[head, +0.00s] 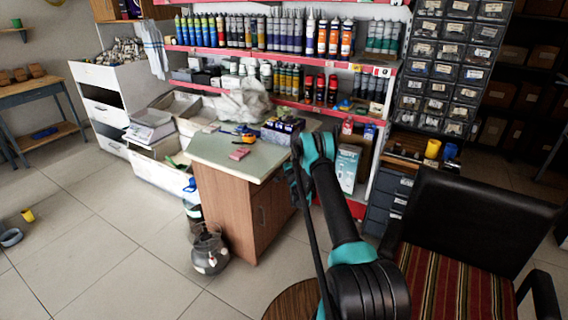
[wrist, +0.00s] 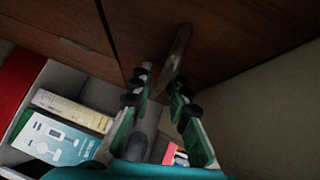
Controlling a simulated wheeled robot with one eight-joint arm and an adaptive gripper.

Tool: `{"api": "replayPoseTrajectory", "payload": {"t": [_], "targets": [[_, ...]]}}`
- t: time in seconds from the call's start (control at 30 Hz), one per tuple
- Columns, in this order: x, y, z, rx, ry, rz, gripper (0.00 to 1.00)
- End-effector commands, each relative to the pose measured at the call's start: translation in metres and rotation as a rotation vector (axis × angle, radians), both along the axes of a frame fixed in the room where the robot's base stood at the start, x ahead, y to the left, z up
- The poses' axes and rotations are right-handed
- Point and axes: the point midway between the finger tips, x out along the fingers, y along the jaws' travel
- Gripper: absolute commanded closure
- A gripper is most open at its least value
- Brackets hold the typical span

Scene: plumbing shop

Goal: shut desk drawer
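The desk (head: 230,195) is a brown wooden cabinet with a pale green top, in the middle of the head view. A slim metal handle shows on its right-hand face (head: 262,214). In the wrist view, brown wood panels (wrist: 135,30) with a dark seam fill the top, and a metal handle (wrist: 180,48) stands out from them. My gripper (wrist: 160,84) is open, with its fingertips close to the handle's lower end; contact cannot be told. In the head view my gripper (head: 298,170) is beside the desk's right side, partly hidden by my arm. How far any drawer stands out cannot be told.
A black chair with a striped seat (head: 455,285) stands at the right, near my arm. Shelves of bottles and tubes (head: 265,35) stand behind the desk.

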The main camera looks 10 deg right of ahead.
Motion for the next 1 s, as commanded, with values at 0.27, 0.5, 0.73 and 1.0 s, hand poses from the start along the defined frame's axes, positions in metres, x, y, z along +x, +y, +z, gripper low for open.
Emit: {"api": "replayPoseTrajectory", "payload": {"t": [0.27,0.5,0.73,1.0], "targets": [[-0.042,-0.007,0.007,0.001,-0.001,-0.002,0.83],[-0.066,-0.012,0.011,0.000,-0.001,-0.003,0.83],[-0.069,-0.012,0.011,0.000,-0.001,-0.003,0.83],[-0.069,-0.012,0.011,0.000,-0.001,-0.003,0.83]]}}
